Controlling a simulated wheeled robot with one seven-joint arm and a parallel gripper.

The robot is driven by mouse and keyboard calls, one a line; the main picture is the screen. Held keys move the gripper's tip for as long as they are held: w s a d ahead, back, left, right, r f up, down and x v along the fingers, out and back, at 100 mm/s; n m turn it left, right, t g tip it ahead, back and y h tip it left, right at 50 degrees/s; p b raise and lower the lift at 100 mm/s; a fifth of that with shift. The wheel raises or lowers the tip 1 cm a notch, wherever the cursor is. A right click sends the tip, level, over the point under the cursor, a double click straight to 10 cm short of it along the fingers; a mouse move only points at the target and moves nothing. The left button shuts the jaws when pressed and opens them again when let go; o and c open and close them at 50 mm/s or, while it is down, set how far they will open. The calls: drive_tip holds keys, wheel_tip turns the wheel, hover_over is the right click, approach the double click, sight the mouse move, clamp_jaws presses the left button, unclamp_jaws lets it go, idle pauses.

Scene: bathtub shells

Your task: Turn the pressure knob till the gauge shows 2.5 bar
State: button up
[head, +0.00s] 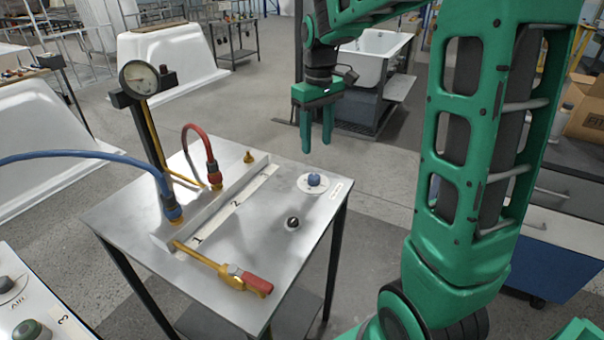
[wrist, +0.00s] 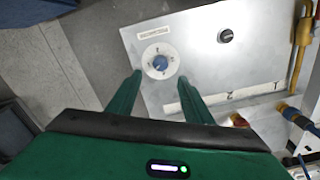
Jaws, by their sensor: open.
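The blue knob (head: 314,180) sits on a round white scale plate near the right back corner of the metal bench top; I take it as the pressure knob. In the wrist view the knob (wrist: 160,63) lies just ahead of the fingertips and between their lines. My gripper (head: 317,146) is open, empty, pointing down above the knob and apart from it. In the wrist view its two green fingers (wrist: 160,76) stand apart. The round gauge (head: 140,77) stands on a black post at the bench's back left; its reading is too small to tell.
A small black knob (head: 292,222) sits nearer the front of the bench top (head: 262,245). A raised metal rail with a red hose (head: 196,130), a blue hose (head: 95,155) and a yellow valve with red handle (head: 257,284) occupies the left. Space around the blue knob is clear.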

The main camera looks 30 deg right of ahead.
sight(315, 175)
drive_tip(key=f, duration=1)
drive_tip(key=shift+w+a+f, duration=0.1)
drive_tip(key=shift+w+f, duration=0.15)
drive_tip(key=shift+f, duration=0.15)
drive_tip(key=c, duration=1.1)
drive_tip(key=shift+o, duration=0.2)
drive_tip(key=shift+d, duration=0.2)
